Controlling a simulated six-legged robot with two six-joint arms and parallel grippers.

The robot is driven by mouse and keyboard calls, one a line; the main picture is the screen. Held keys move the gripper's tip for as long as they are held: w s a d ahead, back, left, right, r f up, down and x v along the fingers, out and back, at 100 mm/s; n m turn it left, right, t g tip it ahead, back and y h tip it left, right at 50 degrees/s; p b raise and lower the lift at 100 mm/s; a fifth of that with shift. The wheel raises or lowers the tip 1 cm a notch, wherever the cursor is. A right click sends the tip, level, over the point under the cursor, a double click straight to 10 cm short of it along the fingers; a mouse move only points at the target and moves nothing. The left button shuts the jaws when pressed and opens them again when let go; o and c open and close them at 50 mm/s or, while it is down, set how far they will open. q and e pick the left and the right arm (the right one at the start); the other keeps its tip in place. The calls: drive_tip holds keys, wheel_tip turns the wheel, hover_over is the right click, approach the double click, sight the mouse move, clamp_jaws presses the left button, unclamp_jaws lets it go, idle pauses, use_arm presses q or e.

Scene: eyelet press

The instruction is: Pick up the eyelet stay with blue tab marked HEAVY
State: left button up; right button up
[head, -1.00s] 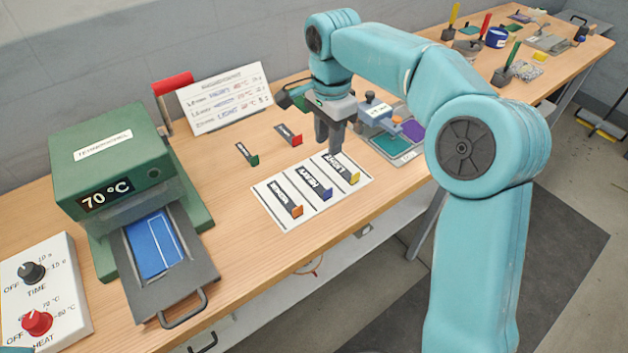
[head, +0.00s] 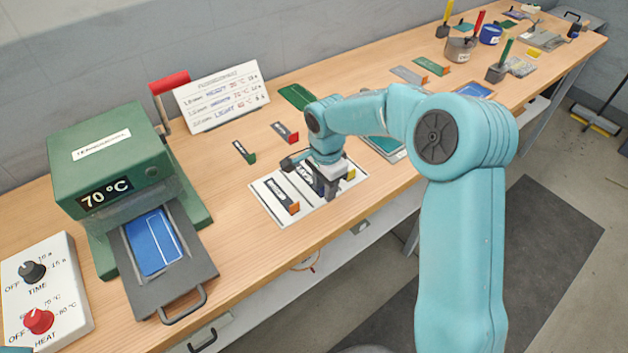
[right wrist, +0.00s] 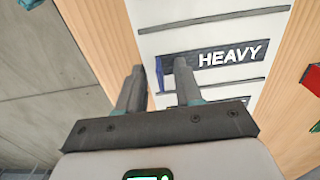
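The eyelet stay with blue tab is a dark strip marked HEAVY (right wrist: 230,55) in the right wrist view, lying on a white card (right wrist: 222,27). Its blue tab (right wrist: 160,74) stands up at its left end. My right gripper (right wrist: 160,72) is open, with the tab between its two fingertips, and I see no clear contact. In the head view my right gripper (head: 328,194) is low over the white card (head: 266,198) and hides most of the HEAVY stay. Stays with an orange tab (head: 294,208) and a yellow tab (head: 350,173) flank it. My left gripper is not in view.
A green press (head: 105,150) reading 70 °C, with its tray (head: 190,262) out, stands left. Stays with green (head: 246,153) and red (head: 286,133) tabs lie behind the card. A sign (head: 222,97) stands at the back. Bare table lies between press and card.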

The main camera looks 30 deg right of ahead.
drive_tip(key=shift+a, duration=0.1)
drive_tip(key=shift+f, duration=0.1)
clamp_jaws()
